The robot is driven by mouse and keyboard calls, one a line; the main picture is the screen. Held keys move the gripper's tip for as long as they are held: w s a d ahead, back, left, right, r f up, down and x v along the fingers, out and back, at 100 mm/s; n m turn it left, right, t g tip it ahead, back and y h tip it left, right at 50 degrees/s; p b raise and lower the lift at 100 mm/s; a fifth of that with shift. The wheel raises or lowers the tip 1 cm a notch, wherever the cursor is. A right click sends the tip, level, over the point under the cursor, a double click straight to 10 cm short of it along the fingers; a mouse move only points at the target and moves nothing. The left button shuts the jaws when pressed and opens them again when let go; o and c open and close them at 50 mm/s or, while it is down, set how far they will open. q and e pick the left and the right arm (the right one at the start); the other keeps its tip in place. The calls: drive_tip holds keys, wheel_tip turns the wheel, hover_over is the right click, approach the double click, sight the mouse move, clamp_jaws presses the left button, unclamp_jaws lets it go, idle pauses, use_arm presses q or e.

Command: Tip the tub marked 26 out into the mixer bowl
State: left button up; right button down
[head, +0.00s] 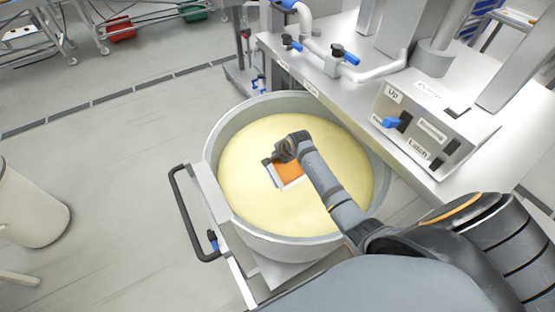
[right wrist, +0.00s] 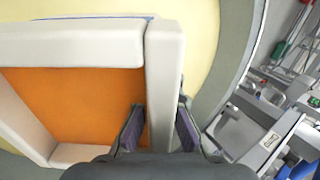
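The mixer bowl (head: 213,165) is a large round metal bowl holding a smooth pale yellow mass. A white-walled rectangular tub (head: 293,186) with an orange surface inside is over the bowl's middle. The tub fills much of the right wrist view (right wrist: 70,45), with a thin blue line along its far edge. My right gripper (right wrist: 160,130) is shut on one tub wall, one finger on the inner side and one outside. It also shows in the head view (head: 278,158). No number shows on the tub, and its tilt is hard to tell. My left gripper is out of view.
A metal machine body with a control box (head: 430,130) and pipes stands right of the bowl. A black handle (head: 185,215) sticks out at the bowl's left. A cream bin (head: 30,205) stands far left. Open grey floor lies between.

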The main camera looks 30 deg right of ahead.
drive_tip(key=shift+f+t+b, duration=0.15)
drive_tip(key=shift+t+b, duration=0.45)
drive_tip(key=shift+b, duration=0.3)
drive_tip(key=shift+s+d+r+t+b, duration=0.1)
drive_tip(key=shift+s+r+t+b, duration=0.15)
drive_tip(key=shift+r+t+b, duration=0.5)
drive_tip(key=t+b, duration=0.1)
drive_tip(key=b, duration=0.2)
drive_tip(key=shift+s+r, duration=0.25)
drive_tip(key=shift+s, duration=0.1)
drive_tip(key=shift+s+r+t+y, duration=0.3)
drive_tip(key=shift+t, duration=0.15)
drive_tip(key=shift+s+d+r+t, duration=0.1)
drive_tip(key=shift+s+r+t, duration=0.3)
drive_tip(key=shift+t, duration=0.3)
drive_tip(key=shift+s+d+t+b, duration=0.1)
drive_tip(key=shift+s+t+b, duration=0.5)
drive_tip(key=shift+t+b, duration=0.1)
drive_tip(key=shift+s+r+t+y, duration=0.3)
drive_tip(key=shift+s+r+t, duration=0.2)
drive_tip(key=shift+t, duration=0.2)
drive_tip(key=shift+d+f, duration=0.1)
idle(2.2)
